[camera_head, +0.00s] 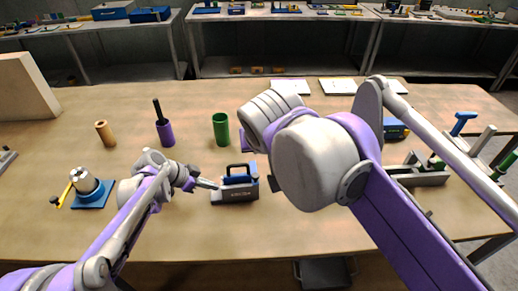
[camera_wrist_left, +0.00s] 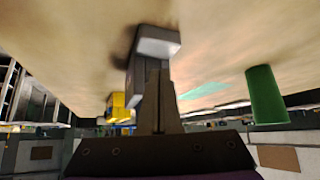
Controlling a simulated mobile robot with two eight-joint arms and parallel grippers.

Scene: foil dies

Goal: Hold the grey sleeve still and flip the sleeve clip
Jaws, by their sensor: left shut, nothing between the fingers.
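The grey sleeve (camera_head: 236,193) sits on the table near the middle, with a blue loop-shaped clip (camera_head: 239,173) on its top. My left gripper (camera_head: 208,184) is shut and empty, its tip close to the sleeve's left end; I cannot tell if they touch. In the left wrist view its shut fingers (camera_wrist_left: 157,100) stand in the middle, and what the grey shape above them is I cannot tell.
A green cup (camera_head: 221,129) and a purple cup (camera_head: 165,132) with a dark rod stand behind. A wooden cylinder (camera_head: 105,133) and a blue-based fixture (camera_head: 90,190) are at left. A grey holder (camera_head: 418,176) lies at right. The table's front left is mostly clear.

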